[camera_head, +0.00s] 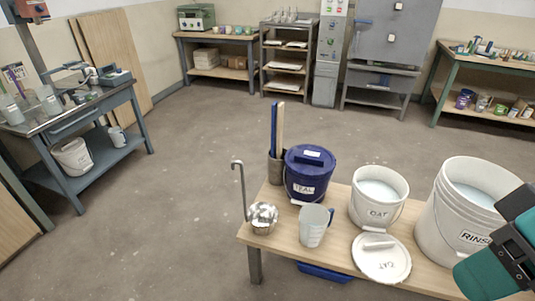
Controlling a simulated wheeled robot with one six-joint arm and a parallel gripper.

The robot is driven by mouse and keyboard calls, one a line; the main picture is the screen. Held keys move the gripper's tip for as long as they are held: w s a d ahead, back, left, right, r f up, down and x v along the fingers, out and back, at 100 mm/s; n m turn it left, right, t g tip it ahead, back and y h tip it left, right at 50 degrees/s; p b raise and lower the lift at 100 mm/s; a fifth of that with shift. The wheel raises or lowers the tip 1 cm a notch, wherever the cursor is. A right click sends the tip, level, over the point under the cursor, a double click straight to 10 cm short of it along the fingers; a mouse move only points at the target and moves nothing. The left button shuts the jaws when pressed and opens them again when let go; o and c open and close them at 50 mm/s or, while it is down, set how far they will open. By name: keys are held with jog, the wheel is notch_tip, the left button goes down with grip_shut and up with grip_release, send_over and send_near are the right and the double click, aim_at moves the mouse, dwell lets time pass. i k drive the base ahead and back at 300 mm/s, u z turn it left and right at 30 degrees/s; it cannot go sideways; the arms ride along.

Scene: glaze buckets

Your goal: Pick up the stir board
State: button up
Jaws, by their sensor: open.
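Two long flat sticks stand upright in a grey-brown holder (275,168) at the left back of the wooden bench (335,238). One is a pale wooden board (281,125) and the other a dark blue one (273,128). They stand close together, and their lower ends are hidden in the holder. The picture does not settle which is the stir board. My gripper (512,250) shows only partly at the lower right edge, teal and black, near the RINSE bucket. It is open, far to the right of the sticks; nothing is seen in it.
A dark blue TEAL bucket (306,178) with its lid on stands just right of the holder. A ladle (262,215), a clear jug (314,225), an open OAT bucket (378,200), its lid (381,258) and a big RINSE bucket (440,225) share the bench. Open floor lies behind.

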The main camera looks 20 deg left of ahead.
aim_at(274, 105)
jog(key=k, duration=0.6)
jog(key=u, duration=1.8)
jog(key=i, duration=3.95)
jog(key=z, duration=3)
jog(key=i, duration=0.45)
jog(key=z, duration=0.05)
